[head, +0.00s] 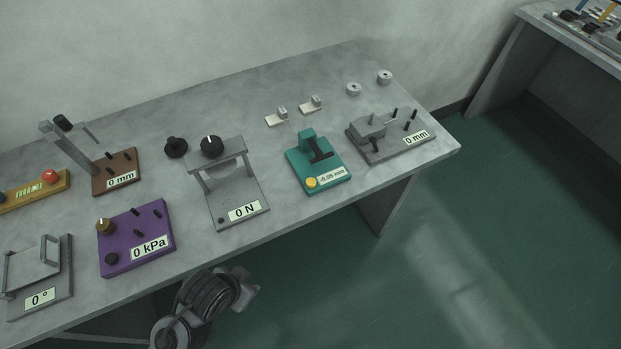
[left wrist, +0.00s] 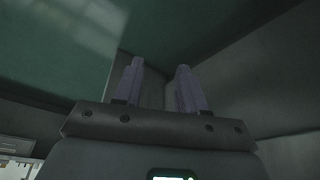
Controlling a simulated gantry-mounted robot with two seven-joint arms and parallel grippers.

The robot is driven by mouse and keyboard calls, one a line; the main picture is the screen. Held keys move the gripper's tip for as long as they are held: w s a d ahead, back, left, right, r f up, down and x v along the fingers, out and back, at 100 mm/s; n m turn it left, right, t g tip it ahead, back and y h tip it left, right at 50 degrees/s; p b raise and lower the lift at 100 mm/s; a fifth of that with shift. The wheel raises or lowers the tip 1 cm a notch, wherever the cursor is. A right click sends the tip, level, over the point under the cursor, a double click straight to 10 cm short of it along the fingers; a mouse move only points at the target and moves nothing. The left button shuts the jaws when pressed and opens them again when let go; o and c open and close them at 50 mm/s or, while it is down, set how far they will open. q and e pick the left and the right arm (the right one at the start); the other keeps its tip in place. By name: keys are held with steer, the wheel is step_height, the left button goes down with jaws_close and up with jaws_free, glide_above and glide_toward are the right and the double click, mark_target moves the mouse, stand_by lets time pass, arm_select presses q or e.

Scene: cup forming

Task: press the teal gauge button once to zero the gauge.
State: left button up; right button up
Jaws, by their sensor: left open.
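The teal gauge (head: 318,165) stands on the bench right of centre in the head view, with a black piece on top. A round yellow button (head: 311,183) sits at its front left corner. The display (head: 332,175) beside the button appears to read -0.05 mm. My left gripper (left wrist: 160,66) shows in the left wrist view with its two fingers apart and nothing between them. It points at bare wall and floor surfaces, and the gauge is not in that view.
The grey 0 N press (head: 238,203) stands left of the teal gauge and a grey 0 mm fixture (head: 388,146) stands right. A purple 0 kPa box (head: 136,238) is farther left. Small metal parts (head: 283,112) lie behind. Bench in front of the teal gauge is clear.

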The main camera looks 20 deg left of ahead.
arm_select(q)
jaws_close()
steer(key=shift+d, duration=0.1)
stand_by(0.9)
stand_by(0.5)
